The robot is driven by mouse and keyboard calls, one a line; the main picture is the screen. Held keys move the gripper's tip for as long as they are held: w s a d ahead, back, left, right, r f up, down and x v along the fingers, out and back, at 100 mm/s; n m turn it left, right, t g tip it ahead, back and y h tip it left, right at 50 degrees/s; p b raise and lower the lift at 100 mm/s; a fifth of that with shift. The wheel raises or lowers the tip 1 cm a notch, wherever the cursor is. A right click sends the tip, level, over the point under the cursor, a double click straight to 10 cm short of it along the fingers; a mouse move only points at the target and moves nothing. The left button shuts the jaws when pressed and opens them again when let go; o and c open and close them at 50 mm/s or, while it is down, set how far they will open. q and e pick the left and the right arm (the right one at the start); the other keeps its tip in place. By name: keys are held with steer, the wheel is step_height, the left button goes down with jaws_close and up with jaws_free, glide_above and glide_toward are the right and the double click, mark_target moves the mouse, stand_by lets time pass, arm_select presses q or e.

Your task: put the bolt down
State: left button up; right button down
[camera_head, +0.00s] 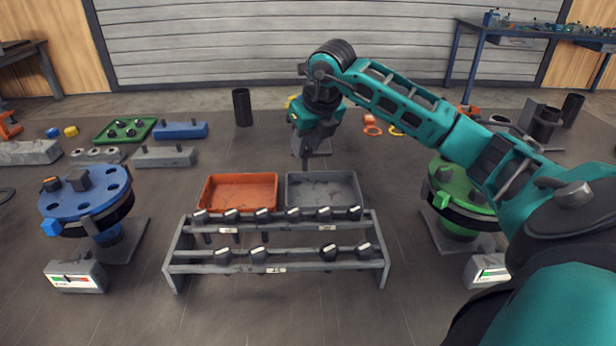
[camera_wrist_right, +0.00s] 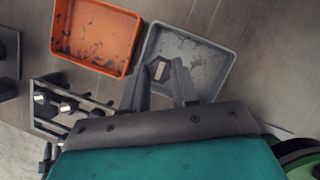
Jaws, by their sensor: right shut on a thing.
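My right gripper (camera_head: 305,150) is above the back left part of the grey tray (camera_head: 350,205), pointing down. In the right wrist view, its two fingers (camera_wrist_right: 160,80) are closed around the bolt (camera_wrist_right: 161,71), a small part with a pale end, mostly hidden between the fingers. The grey tray (camera_wrist_right: 210,85) lies beneath it in that view. My left gripper is not in view.
An orange tray (camera_head: 238,195) stands left of the grey one. In front is a two-tier rack (camera_head: 275,267) with several bolts. A blue flange (camera_head: 85,197) stands at left, a green one (camera_head: 458,200) at right. A dark cylinder (camera_head: 242,107) stands behind.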

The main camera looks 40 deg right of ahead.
step_height(320, 180, down, 8)
steer(key=shift+f, duration=0.1)
stand_by(0.4)
steer(key=c, duration=0.8)
jaws_free()
steer(key=shift+f+b, duration=0.1)
steer(key=shift+b, duration=0.2)
steer(key=shift+c, duration=0.2)
steer(key=shift+r, duration=0.25)
steer(key=v, duration=1.1)
steer(key=shift+s+r+p, duration=0.2)
steer(key=shift+r+p, duration=0.1)
steer(key=shift+r, duration=0.05)
steer(key=shift+a, duration=0.1)
